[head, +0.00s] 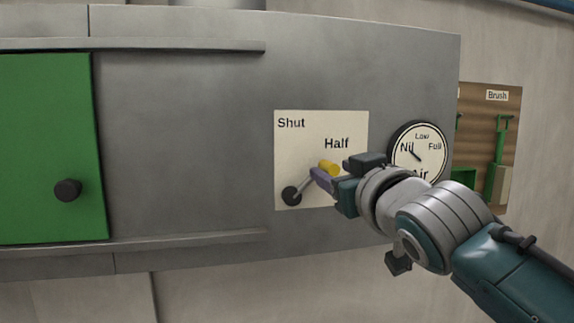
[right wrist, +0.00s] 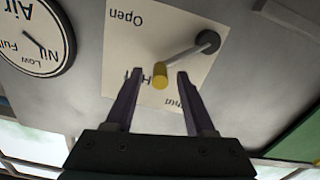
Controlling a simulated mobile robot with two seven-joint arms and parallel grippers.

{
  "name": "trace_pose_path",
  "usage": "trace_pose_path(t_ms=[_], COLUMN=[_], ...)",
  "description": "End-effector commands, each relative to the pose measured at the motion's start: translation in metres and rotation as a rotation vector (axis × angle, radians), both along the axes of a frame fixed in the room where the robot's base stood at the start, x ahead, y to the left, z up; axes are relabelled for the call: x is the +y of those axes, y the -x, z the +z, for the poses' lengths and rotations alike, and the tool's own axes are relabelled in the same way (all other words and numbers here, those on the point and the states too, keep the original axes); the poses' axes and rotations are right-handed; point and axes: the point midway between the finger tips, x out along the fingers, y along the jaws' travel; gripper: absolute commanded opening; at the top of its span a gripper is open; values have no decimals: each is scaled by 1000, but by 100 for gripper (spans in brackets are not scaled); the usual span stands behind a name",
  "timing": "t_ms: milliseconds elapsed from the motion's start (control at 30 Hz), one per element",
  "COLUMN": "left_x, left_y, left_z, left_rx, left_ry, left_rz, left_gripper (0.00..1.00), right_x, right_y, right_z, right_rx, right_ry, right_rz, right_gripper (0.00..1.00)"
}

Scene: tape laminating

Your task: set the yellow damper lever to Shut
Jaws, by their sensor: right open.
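The yellow damper lever's knob (head: 328,168) ends a grey arm that rises up and right from a dark pivot (head: 291,196) on a cream plate (head: 290,150). The plate reads Shut at upper left and Half at upper right; the lever points roughly toward Half. The wrist view, upside down, also shows Open on the plate. My right gripper (head: 326,180) is open at the lever. In the right wrist view the yellow knob (right wrist: 160,77) appears between the two fingertips, with a visible gap on each side. My left gripper is not in view.
A round Air gauge (head: 418,150) is right of the plate, its needle near Nil. A green door (head: 50,140) with a dark knob is at left between two rails. A wooden board (head: 485,140) with a green brush hangs at far right. The grey panel left of the plate is clear.

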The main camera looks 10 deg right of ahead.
Motion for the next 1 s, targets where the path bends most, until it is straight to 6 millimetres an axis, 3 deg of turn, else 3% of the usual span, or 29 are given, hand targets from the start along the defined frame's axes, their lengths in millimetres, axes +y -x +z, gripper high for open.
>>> trace_pose_path(t_ms=[300, 800, 1000], left_x=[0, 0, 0], left_y=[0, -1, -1], left_z=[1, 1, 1], left_rx=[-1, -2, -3], left_ry=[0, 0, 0], left_rz=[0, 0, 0], left_gripper=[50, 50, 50], right_x=[0, 0, 0], right_y=[-2, -2, -2], right_z=[0, 0, 0], right_rx=[-1, 0, 0], right_ry=[0, 0, 0], right_rz=[1, 1, 1], right_gripper=[55, 0, 0])
